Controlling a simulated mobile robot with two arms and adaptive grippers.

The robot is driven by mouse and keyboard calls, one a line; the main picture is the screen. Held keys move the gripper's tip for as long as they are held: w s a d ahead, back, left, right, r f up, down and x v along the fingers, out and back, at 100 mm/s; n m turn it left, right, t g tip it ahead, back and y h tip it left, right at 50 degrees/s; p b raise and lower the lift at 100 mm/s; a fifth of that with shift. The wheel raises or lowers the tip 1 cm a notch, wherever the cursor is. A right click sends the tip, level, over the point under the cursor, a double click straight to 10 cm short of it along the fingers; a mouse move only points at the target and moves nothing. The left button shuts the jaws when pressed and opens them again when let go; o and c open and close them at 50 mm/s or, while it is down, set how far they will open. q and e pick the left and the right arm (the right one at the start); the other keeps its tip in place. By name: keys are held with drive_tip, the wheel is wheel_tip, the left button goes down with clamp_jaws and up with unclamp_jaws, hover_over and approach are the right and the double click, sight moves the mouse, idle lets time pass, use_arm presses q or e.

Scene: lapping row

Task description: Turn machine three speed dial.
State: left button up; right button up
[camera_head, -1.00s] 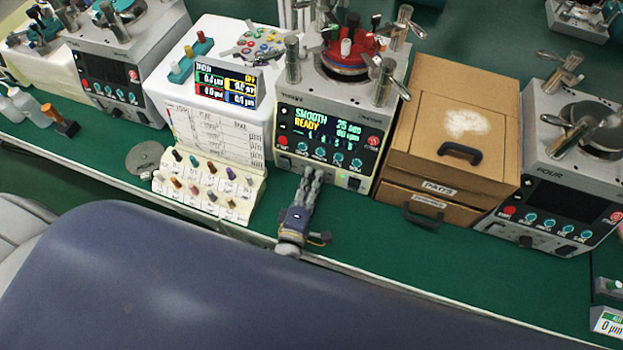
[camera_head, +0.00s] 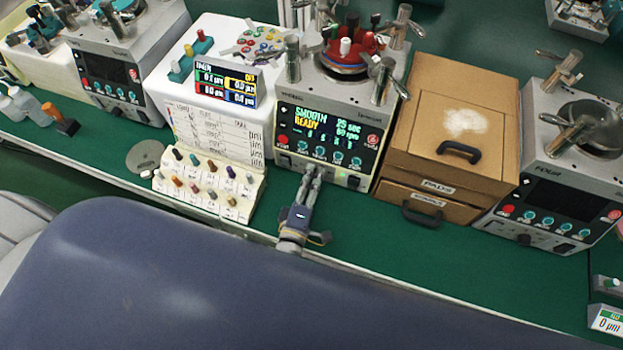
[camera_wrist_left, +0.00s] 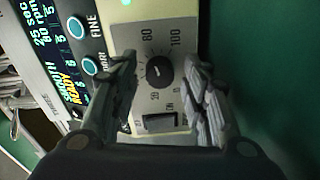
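Machine three (camera_head: 335,105) stands mid-bench in the head view, its screen reading SMOOTH, READY, 25 sec. Its black speed dial (camera_wrist_left: 160,71) shows in the left wrist view on a pale plate with a scale marked 20, 80 and 100. My left gripper (camera_head: 316,172) reaches up to the lower front of the machine and covers the dial in the head view. In the left wrist view my left gripper (camera_wrist_left: 160,66) is open, one finger on each side of the dial, with gaps visible between. My right gripper is not in view.
A black rocker switch (camera_wrist_left: 160,121) sits beside the dial. Blue-ringed buttons (camera_head: 338,157) line the panel above. A rack of coloured pegs (camera_head: 240,212) stands left, a cardboard drawer box (camera_head: 400,160) right. Machine four (camera_head: 545,200) is farther right. Green bench is bare in front.

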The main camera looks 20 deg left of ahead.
use_arm(q)
drive_tip(key=shift+s, duration=0.15)
drive_tip(key=s, duration=1.1)
drive_tip(key=shift+s+d+r, duration=0.2)
drive_tip(key=shift+s+r, duration=0.05)
drive_tip(key=shift+s, duration=0.1)
